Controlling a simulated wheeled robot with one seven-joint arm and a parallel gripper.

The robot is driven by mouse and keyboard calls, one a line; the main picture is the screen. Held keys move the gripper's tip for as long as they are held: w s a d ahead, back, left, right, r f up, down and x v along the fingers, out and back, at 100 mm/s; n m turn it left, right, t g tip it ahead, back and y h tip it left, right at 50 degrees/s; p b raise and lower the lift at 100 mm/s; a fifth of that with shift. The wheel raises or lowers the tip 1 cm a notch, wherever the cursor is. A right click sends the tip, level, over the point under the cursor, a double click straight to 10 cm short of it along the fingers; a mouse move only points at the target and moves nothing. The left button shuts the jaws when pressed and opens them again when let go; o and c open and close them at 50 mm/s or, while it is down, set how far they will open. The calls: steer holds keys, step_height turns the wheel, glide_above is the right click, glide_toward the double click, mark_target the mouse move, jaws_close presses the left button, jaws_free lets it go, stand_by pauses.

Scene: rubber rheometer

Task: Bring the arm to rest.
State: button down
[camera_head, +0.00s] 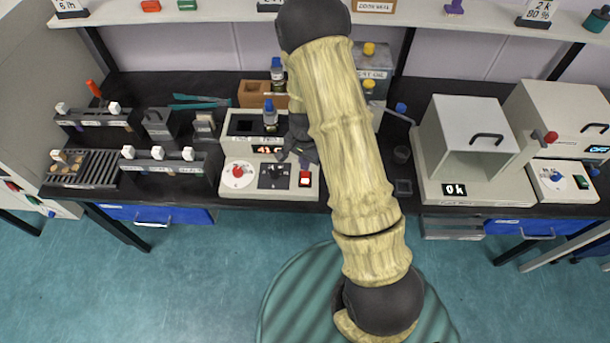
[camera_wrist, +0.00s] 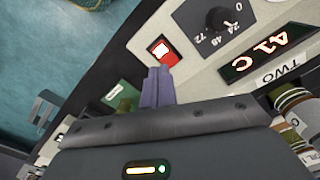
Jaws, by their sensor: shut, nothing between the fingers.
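My arm reaches from the lower right up over the bench in the head view. My gripper (camera_head: 305,157) is just above the front panel of the white instrument (camera_head: 240,178), partly hidden by my arm. In the wrist view my gripper (camera_wrist: 160,72) is shut and empty, its fingertips close to the lit red switch (camera_wrist: 163,49). I cannot tell whether they touch it. The red switch (camera_head: 305,178) also shows in the head view, just below the fingers. A black dial (camera_wrist: 222,18) and a red "41 C" display (camera_wrist: 268,52) lie beside it.
Bottles with blue caps (camera_head: 270,115) stand in and behind the instrument. A grey box-shaped device (camera_head: 465,140) stands to the right, and black racks (camera_head: 160,160) to the left. A shelf (camera_head: 210,12) runs above the bench. The floor in front (camera_head: 180,280) is clear.

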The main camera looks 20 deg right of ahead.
steer(key=shift+r, duration=0.1)
steer(key=s+r+n+t, duration=0.1)
steer(key=s+r+n, duration=0.3)
steer(key=s+r, duration=0.3)
steer(key=s+r+n+t, duration=0.1)
steer(key=s+r+n, duration=0.4)
steer(key=r, duration=0.8)
steer(key=shift+s+r+n+t, duration=0.3)
steer(key=shift+s, duration=0.9)
